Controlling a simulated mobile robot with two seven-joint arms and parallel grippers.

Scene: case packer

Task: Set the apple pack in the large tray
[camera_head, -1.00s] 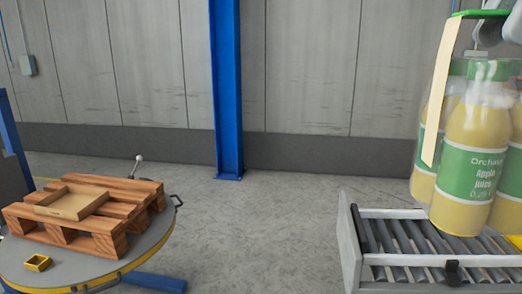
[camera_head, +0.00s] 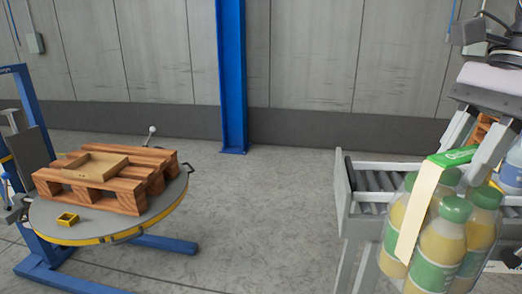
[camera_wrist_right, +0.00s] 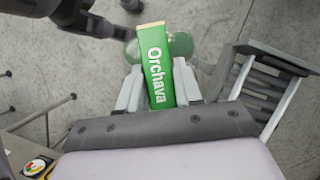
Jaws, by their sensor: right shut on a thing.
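The apple pack (camera_head: 437,240) is a cluster of green-capped bottles of yellow juice with green labels and a green-topped carrying strip. My right gripper (camera_head: 470,152) is shut on the strip's green top, and the pack hangs below it in front of the roller conveyor. A shallow cardboard tray (camera_head: 97,165) lies on the wooden pallet at the left, well apart from the pack. My left gripper is not in view.
The pallet (camera_head: 150,180) rests on a round turntable (camera_head: 165,212) with a yellow edge and a small yellow box (camera_head: 67,220). A roller conveyor (camera_head: 385,178) stands at the right, with a blue-labelled bottle (camera_head: 512,170) nearby. Open floor lies between.

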